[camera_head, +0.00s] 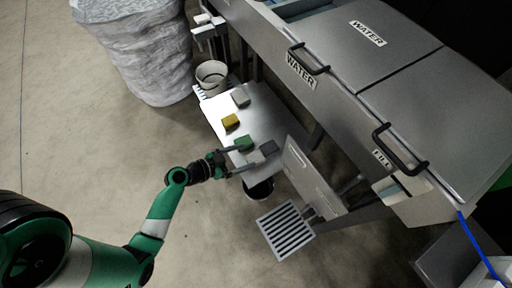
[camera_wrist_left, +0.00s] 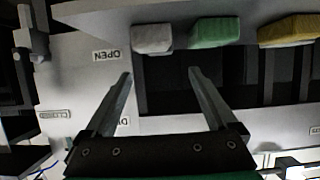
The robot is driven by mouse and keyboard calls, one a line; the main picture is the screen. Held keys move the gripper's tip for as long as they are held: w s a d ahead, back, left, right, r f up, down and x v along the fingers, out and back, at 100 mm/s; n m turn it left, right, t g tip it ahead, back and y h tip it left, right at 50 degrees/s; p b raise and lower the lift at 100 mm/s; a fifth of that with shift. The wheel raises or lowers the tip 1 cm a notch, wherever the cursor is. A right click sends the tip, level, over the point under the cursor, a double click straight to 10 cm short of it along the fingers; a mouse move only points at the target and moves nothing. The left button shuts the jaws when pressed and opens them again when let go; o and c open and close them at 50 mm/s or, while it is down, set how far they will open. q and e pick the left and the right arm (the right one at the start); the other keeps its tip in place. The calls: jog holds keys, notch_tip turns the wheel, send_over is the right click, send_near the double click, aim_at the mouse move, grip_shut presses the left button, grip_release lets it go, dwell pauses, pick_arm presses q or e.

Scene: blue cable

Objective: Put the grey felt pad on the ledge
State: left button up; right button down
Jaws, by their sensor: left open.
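A grey pad (camera_head: 255,157) lies at the near end of a pale ledge (camera_head: 262,112), beside a green block (camera_head: 243,144). A darker grey piece (camera_head: 268,147) lies beside it, and a lighter grey block (camera_head: 240,98) lies farther back. I cannot tell by texture which is felt. My left gripper (camera_head: 246,158) is open beside the grey pad and green block. In the left wrist view, the open fingers (camera_wrist_left: 160,75) are empty; the grey pad (camera_wrist_left: 152,38) is beyond them, with the green block (camera_wrist_left: 215,32) to its right. My right gripper is not in view.
A yellow block (camera_head: 231,121) lies between the green and lighter grey blocks. A white bucket (camera_head: 212,74) stands at the ledge's far end. A hinged-looking panel (camera_head: 312,178) and slotted plate (camera_head: 286,230) are to the right. Open floor lies left.

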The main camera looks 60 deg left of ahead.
pick_arm(q)
jog(key=shift+v, duration=1.1)
